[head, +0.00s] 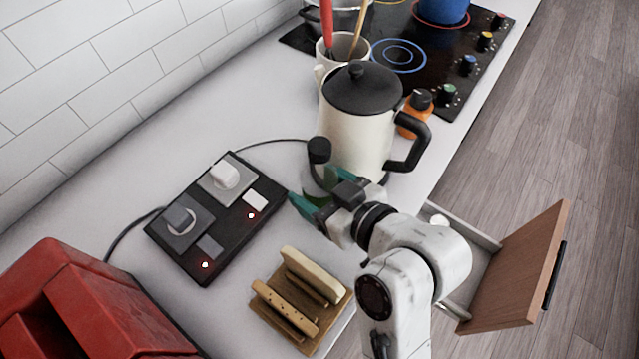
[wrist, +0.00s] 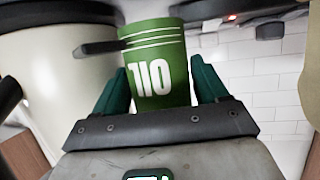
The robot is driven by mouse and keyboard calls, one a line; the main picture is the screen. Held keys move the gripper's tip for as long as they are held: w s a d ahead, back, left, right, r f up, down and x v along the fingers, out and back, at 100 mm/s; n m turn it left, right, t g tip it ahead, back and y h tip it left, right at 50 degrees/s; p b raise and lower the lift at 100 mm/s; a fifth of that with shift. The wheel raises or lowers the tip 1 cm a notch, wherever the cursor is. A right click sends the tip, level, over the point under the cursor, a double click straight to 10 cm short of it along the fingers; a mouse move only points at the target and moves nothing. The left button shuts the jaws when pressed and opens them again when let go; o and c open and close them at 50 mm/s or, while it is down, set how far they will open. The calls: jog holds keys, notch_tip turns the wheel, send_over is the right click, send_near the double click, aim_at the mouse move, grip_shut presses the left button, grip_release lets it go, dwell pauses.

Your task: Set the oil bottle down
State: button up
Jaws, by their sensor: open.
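The oil bottle is green with a black cap (head: 319,150) and is at the counter (head: 262,120), left of the kettle's base, in the head view. In the wrist view its green body (wrist: 158,65) shows white stripes and a label that reads OIL upside down. My gripper (head: 322,192) is open, with its teal fingers on either side of the bottle. In the wrist view the fingers (wrist: 161,88) flank the body, with a narrow gap at the right one. The bottle's base is hidden behind my gripper in the head view.
A cream kettle (head: 352,130) stands close right of the bottle, with an orange bottle (head: 409,120) behind. A black socket board (head: 190,255) lies left, a wooden toast rack (head: 310,318) in front. A drawer (head: 525,270) hangs open at right. A red container (head: 85,300) is front left.

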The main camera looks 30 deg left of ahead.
jog(key=shift+c, duration=0.5)
jog(key=c, duration=0.9)
jog(key=shift+r, duration=0.15)
jog(key=shift+c, duration=1.1)
